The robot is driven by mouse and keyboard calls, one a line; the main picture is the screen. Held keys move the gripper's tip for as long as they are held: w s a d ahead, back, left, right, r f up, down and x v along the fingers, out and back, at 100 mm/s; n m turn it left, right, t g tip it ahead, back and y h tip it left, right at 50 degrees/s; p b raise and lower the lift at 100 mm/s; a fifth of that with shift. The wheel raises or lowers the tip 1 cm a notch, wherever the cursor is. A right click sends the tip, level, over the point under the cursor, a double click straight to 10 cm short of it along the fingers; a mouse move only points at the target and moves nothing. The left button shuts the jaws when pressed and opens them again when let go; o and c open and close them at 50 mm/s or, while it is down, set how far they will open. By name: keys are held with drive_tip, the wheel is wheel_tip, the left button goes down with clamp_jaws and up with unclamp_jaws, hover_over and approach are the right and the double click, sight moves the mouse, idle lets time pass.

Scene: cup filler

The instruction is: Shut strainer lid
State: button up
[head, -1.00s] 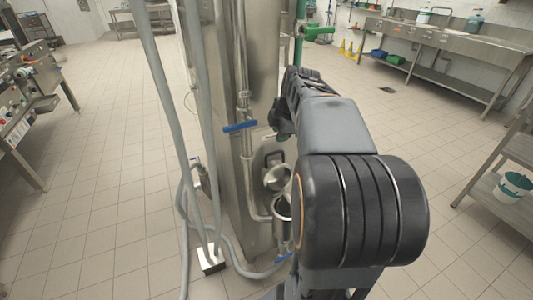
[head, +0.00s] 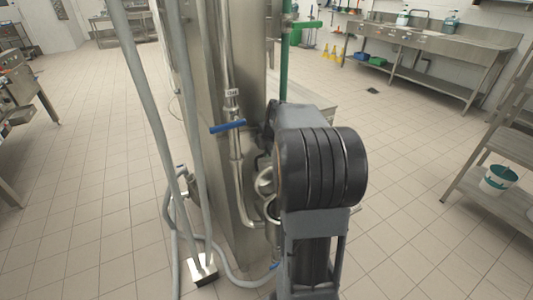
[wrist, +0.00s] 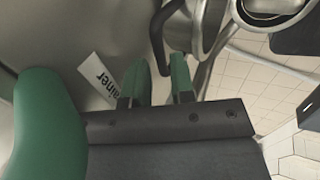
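The strainer's steel lid (head: 265,181) stands tilted open above the round strainer body (head: 272,208), low on the steel machine. In the wrist view the lid (wrist: 182,28) is at the top centre, with a dark curved handle (wrist: 157,38). The round strainer opening (wrist: 275,8) is at the top right. My gripper (wrist: 158,85) has two green fingers standing apart. The lower end of the dark handle reaches the gap between their tips; I cannot tell if they touch it. In the head view my arm hides the fingers and part of the strainer.
A white label (wrist: 97,80) ending in "ainer" is on the steel panel. A pipe with a blue valve handle (head: 227,127) and grey hoses (head: 150,110) run left of the strainer. A shelf with a white bucket (head: 497,180) is at the right. Open tiled floor lies between.

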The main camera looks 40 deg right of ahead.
drive_tip(key=shift+x, duration=0.8)
drive_tip(key=shift+c, duration=0.4)
clamp_jaws()
